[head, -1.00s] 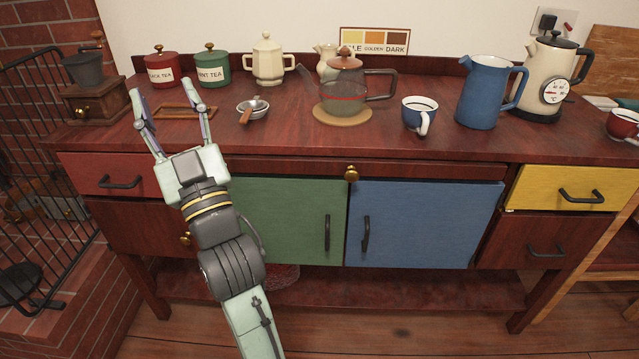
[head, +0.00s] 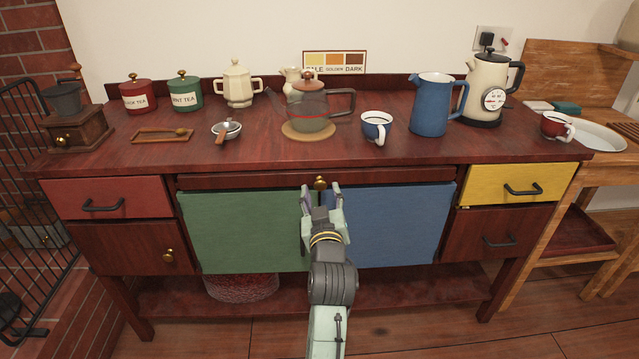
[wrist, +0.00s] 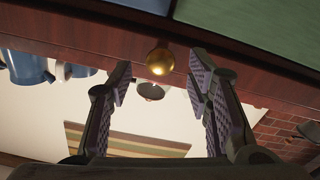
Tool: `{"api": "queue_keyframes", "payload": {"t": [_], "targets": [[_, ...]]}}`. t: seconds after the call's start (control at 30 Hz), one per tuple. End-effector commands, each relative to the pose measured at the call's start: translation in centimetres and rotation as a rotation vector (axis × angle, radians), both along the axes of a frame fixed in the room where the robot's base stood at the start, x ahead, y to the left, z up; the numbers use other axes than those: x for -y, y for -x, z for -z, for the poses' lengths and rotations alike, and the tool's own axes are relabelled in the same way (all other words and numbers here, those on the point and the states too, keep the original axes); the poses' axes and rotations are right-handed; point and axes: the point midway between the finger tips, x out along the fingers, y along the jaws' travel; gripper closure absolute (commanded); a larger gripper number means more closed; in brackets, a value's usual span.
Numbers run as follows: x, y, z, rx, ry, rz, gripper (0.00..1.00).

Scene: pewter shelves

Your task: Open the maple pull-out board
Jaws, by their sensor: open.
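The maple pull-out board (head: 245,182) shows as a thin dark reddish front under the sideboard's top, above the green and blue doors. It looks pushed in. Its round brass knob (head: 320,183) sits at the middle of that front. My gripper (head: 321,190) is just in front of the knob with its fingers open. In the wrist view, which is upside down, the brass knob (wrist: 160,61) lies between and just beyond the two open fingertips (wrist: 162,76). I see no contact with the knob.
The green door (head: 245,230) and blue door (head: 395,225) lie below, both shut. A red drawer (head: 105,196) and a yellow drawer (head: 515,184) flank them.

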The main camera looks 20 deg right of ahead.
Motion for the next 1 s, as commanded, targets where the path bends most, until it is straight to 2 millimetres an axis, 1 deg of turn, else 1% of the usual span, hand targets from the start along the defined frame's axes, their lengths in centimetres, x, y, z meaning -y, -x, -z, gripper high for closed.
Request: {"api": "queue_keyframes", "payload": {"t": [0.03,0.1,0.23,0.37,0.6,1.0], "targets": [[0.2,-0.9,-0.2,0.001,0.0,-0.001,0.54],[0.5,-1.8,-0.2,0.001,0.0,0.0,0.54],[0.8,-3.0,-0.1,0.002,0.001,-0.001,0.54],[0.9,-3.4,-0.1,0.002,0.001,-0.001,0.54],[0.9,-3.4,0.0,0.002,0.001,-0.001,0.55],[0.9,-3.4,0.0,0.002,0.001,-0.001,0.82]]}}
